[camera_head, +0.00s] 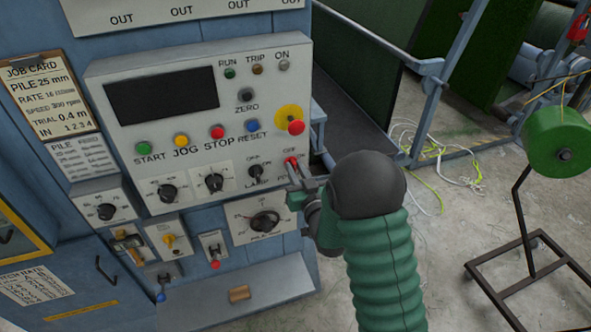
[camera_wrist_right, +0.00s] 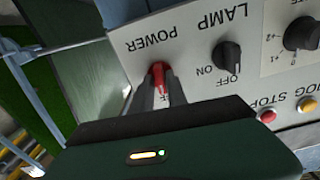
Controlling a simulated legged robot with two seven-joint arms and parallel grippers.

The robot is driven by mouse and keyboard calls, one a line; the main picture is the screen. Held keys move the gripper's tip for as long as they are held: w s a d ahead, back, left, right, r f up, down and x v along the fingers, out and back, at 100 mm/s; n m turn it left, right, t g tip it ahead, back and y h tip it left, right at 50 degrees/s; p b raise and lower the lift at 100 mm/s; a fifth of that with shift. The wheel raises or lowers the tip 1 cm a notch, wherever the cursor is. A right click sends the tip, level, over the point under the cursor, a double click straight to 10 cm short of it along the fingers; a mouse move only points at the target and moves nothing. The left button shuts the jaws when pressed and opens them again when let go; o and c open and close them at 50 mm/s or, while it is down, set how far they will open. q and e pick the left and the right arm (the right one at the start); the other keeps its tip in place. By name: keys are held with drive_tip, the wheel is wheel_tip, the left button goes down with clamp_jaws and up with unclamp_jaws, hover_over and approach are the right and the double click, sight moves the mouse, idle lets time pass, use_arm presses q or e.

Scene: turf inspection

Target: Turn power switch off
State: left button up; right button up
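The power switch is a small red lever (camera_head: 291,162) at the lower right of the pale control panel. In the right wrist view its red tip (camera_wrist_right: 159,70) shows beside the upside-down POWER label. My right gripper (camera_head: 293,174) is at the switch, its two fingers on either side of the red lever. The wrist view shows the fingertips (camera_wrist_right: 160,84) close against the lever, but I cannot tell whether they grip it. The lower part of the lever is hidden between the fingers. My left gripper is not in view.
The lamp knob (camera_head: 255,171) sits just left of the switch. A red mushroom button on a yellow disc (camera_head: 290,115) is above it. A rotary dial (camera_head: 265,222) is below. A green reel on a stand (camera_head: 558,142) stands on the right. Loose cables (camera_head: 440,150) lie on the floor.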

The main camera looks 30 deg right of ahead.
clamp_jaws()
drive_tip(key=shift+f, duration=0.1)
drive_tip(key=shift+f+n+b, duration=0.15)
drive_tip(key=shift+n+b, duration=0.15)
drive_tip(key=shift+b, duration=0.35)
drive_tip(key=shift+a+r, duration=0.1)
drive_tip(key=shift+r, duration=0.1)
drive_tip(key=shift+o, duration=2.1)
unclamp_jaws()
